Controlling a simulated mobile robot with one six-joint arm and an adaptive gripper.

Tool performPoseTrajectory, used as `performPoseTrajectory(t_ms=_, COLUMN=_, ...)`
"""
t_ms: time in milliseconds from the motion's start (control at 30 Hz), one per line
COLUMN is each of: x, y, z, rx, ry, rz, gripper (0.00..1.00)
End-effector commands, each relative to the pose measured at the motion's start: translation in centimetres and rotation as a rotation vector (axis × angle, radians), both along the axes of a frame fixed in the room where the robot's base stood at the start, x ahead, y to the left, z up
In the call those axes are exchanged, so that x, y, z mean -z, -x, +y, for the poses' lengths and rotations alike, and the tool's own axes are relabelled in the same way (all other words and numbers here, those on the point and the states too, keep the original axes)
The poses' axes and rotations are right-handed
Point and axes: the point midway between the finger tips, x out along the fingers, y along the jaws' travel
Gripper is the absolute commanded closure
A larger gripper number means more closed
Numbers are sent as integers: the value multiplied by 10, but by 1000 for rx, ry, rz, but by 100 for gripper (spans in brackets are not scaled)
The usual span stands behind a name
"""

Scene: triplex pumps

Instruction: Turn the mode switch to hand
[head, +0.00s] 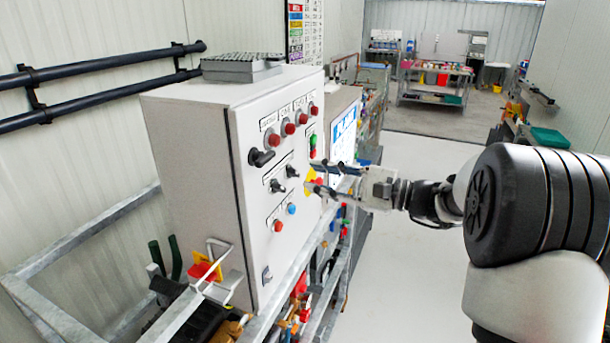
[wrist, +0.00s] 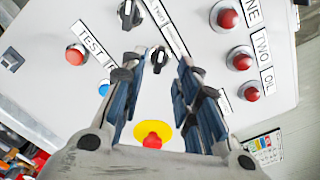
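The grey control cabinet (head: 262,243) has two small black selector knobs on its front: a left one (head: 277,185) and a right one (head: 292,171). Their labels are too small to read, so I cannot tell which is the mode switch. My gripper (head: 319,176) is in front of the panel's right side, fingers toward it. In the wrist view my gripper (wrist: 157,72) is open and empty. The right knob (wrist: 158,57) appears between its fingertips, apparently without contact. The left knob (wrist: 130,14) lies beyond, at the top edge.
A yellow-backed red button (wrist: 153,133) shows below the fingers. A red button (wrist: 75,55) and a blue button (wrist: 103,90) lie left. Red lamps (wrist: 240,58) lie right. A larger black rotary handle (head: 260,157) is further left on the panel. Metal rails (head: 318,240) run below the cabinet.

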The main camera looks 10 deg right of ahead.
Motion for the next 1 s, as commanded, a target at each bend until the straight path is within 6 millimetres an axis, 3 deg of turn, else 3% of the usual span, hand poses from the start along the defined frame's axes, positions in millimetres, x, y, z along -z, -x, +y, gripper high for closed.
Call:
performPoseTrajectory(t_ms=200, x=0, y=27, z=-38, rx=4, ry=0, rz=1, gripper=71)
performPoseTrajectory(t_ms=400, x=0, y=40, z=-55, rx=1, ry=1, rz=0, gripper=71)
performPoseTrajectory(t_ms=1000, x=0, y=45, z=-53, rx=-10, ry=12, rz=3, gripper=71)
